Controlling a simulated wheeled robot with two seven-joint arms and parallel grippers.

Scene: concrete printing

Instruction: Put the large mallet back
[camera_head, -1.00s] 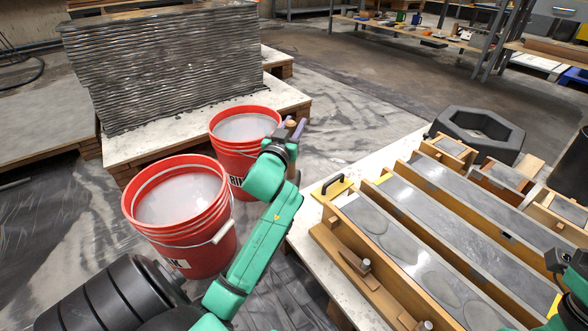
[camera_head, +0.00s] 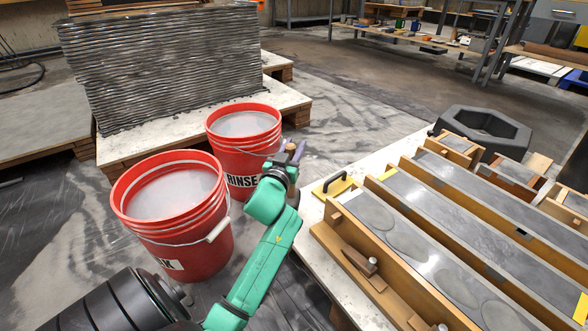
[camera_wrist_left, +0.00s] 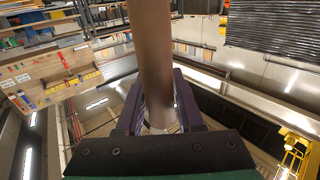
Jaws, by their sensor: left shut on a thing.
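My left gripper (camera_head: 296,152) is next to the rinse bucket in the head view, between the bucket and the table. It is shut on a brown round handle, which I take to be that of the large mallet (camera_head: 290,146). In the left wrist view, the handle (camera_wrist_left: 151,60) stands between the purple fingers (camera_wrist_left: 157,115) and runs out of the top of the picture. The mallet's head does not show clearly in either view. My right gripper is not in view.
Two red buckets, the rinse bucket (camera_head: 243,140) and a nearer one (camera_head: 175,225), stand left of my left arm. On the right, a table (camera_head: 310,235) bears wooden moulds, a yellow float (camera_head: 332,187) and a small hammer-like tool (camera_head: 360,262).

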